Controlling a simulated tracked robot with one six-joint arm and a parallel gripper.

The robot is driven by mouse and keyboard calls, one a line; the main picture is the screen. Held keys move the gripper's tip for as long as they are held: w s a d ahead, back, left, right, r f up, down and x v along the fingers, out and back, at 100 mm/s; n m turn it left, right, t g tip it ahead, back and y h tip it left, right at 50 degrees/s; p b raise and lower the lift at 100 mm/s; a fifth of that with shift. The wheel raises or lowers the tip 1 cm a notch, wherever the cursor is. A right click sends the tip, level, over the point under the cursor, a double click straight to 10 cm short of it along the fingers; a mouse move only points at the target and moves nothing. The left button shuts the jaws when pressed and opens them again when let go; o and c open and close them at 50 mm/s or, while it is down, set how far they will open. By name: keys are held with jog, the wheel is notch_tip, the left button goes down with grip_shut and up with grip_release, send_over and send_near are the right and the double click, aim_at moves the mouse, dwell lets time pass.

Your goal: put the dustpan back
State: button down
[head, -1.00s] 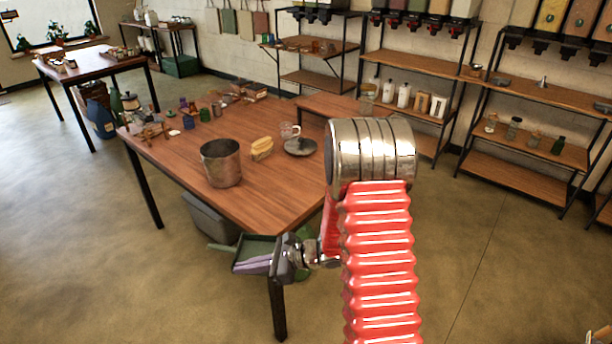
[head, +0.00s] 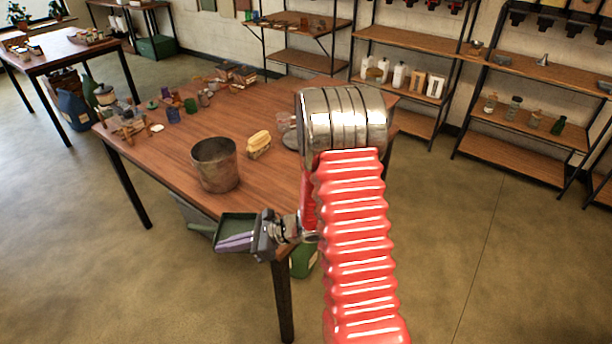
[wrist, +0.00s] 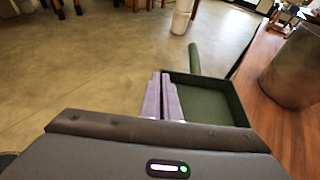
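The dustpan is dark green, with a shallow tray and a round handle; it shows at the left of my arm in the head view (head: 234,222) and in the wrist view (wrist: 212,105). My gripper (head: 233,243) has two purple fingers, close together, shut on the dustpan's side wall in the wrist view (wrist: 163,98). The exact contact is partly hidden. The handle points away from the gripper. The dustpan is held off the floor, beside the front edge of the wooden table (head: 250,112).
A metal bucket (head: 215,168) stands near the table's front edge, with a yellow-tan block (head: 258,146) beside it. A green container (head: 303,262) is by the near table leg. Shelves (head: 520,165) line the back wall. The floor at right is open.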

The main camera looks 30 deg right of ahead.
jog(key=shift+w+d, duration=0.1)
jog(key=shift+w, duration=0.25)
jog(key=shift+d, duration=0.1)
